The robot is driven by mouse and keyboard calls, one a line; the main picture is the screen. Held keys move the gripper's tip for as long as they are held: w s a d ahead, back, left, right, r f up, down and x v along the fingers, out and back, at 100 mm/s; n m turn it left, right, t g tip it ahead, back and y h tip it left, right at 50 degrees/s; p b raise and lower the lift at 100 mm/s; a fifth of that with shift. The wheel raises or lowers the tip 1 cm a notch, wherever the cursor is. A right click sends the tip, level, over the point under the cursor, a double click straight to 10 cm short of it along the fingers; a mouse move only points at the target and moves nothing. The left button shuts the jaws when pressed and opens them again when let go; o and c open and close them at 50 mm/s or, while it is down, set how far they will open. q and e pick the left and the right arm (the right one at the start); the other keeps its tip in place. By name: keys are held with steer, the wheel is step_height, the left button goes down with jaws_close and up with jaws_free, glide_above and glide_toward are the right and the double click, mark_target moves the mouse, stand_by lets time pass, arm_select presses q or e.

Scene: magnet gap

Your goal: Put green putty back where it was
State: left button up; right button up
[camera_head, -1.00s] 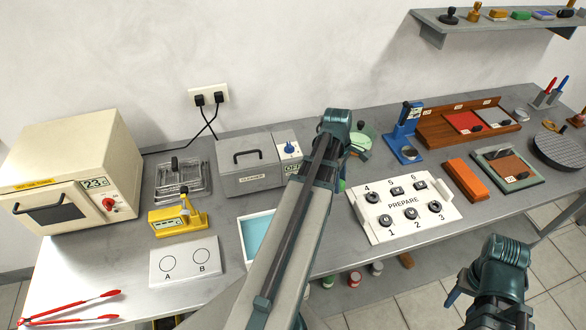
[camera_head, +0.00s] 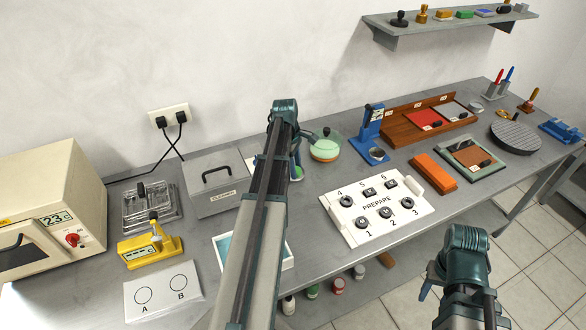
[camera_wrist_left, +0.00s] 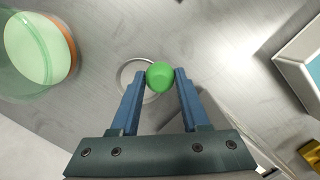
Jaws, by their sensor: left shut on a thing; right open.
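The green putty (camera_wrist_left: 160,76) is a small round ball between the two blue fingertips of my left gripper (camera_wrist_left: 160,80), which is shut on it. In the left wrist view it is over a thin pale ring (camera_wrist_left: 130,74) on the grey bench; I cannot tell whether it touches the bench. In the head view my left arm hides most of this spot, and a bit of green (camera_head: 298,172) shows just right of the arm. My right gripper (camera_head: 427,287) is open at the front right, low in the view, away from the putty.
A clear-domed dish with pale green contents (camera_head: 325,150) stands close right of my left gripper. A white tray with a blue inside (camera_head: 287,262) is partly behind my left arm. A grey box (camera_head: 215,200), a white PREPARE board (camera_head: 340,222) and a blue stand (camera_head: 370,135) are nearby.

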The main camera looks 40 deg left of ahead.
arm_select(q)
steer(key=shift+w+a+f, duration=0.2)
steer(key=shift+w+a, duration=1)
steer(key=shift+a, duration=0.2)
steer(key=f+b, duration=0.3)
steer(key=shift+w+a+f+b, duration=0.2)
steer(key=shift+a+f+b, duration=0.1)
steer(key=shift+b, duration=0.1)
steer(key=shift+d, duration=0.1)
steer(key=shift+f, duration=0.15)
steer(key=o, duration=0.9)
steer(key=shift+r, duration=0.2)
step_height(320, 180, up, 12)
steer(key=a+p, duration=0.1)
steer(key=p, duration=1.1)
steer(key=shift+s+a, duration=0.25)
steer(key=shift+a, duration=0.15)
